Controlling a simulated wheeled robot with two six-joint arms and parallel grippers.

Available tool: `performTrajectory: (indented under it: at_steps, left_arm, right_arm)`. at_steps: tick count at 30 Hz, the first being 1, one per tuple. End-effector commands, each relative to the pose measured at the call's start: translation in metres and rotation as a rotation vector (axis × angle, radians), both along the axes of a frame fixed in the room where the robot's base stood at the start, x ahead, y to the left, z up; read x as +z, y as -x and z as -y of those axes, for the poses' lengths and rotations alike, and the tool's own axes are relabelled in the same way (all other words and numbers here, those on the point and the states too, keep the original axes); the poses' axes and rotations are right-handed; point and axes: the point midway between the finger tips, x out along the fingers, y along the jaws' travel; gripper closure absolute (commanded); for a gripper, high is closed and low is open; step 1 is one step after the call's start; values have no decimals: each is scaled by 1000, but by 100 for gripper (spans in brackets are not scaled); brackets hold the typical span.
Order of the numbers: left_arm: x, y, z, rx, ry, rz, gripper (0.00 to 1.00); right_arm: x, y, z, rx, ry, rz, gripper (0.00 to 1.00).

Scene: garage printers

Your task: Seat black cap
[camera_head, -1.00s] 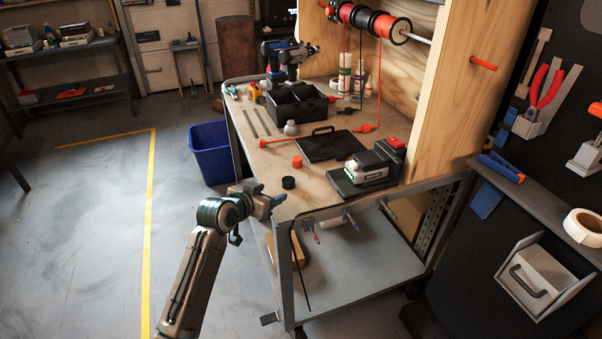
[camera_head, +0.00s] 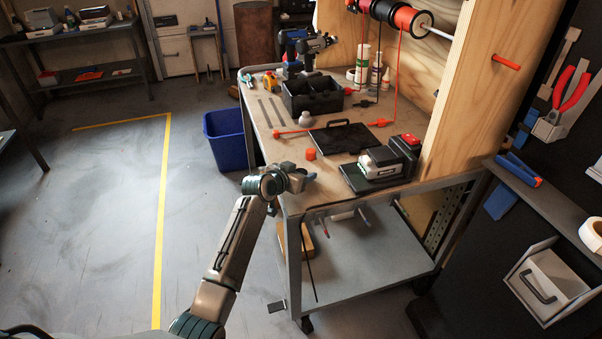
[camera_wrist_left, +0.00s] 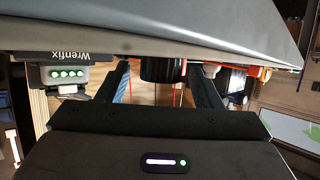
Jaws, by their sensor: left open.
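The black cap (camera_wrist_left: 163,69) shows in the left wrist view, where the picture is upside down and the bench top is above. It is a short, dark, ribbed cylinder resting on the bench. My left gripper (camera_head: 303,178) is at the bench's front left corner in the head view and hides the cap there. Its two fingers are apart, and in the wrist view the cap appears in the gap between them, with space on both sides. I cannot tell how far the fingertips are from it. My right gripper is not in view.
An orange cap (camera_head: 309,154) stands behind my left gripper. A black charger with a pale front (camera_head: 379,164) is to the right. A black flat plate (camera_head: 343,139), a grey knob-like piece (camera_head: 304,118) and a black bin (camera_head: 314,95) lie farther back. A wooden panel (camera_head: 462,110) rises at right.

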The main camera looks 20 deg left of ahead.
Motion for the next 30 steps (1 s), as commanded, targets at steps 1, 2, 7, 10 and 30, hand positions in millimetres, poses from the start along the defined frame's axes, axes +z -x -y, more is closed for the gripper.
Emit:
performTrajectory:
  at_steps: [1,2,7,10,30]
  left_arm:
    - [-2,-4,1,0,0,-1,40]
    - [-2,-5,1,0,0,0,40]
    - [-4,-7,2,1,-1,0,40]
    - [-4,-7,2,1,-1,0,40]
    - [2,-7,2,0,-2,3,86]
  right_arm:
    - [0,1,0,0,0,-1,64]
    - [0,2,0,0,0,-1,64]
    - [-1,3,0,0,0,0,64]
    - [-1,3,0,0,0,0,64]
    - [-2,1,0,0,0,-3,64]
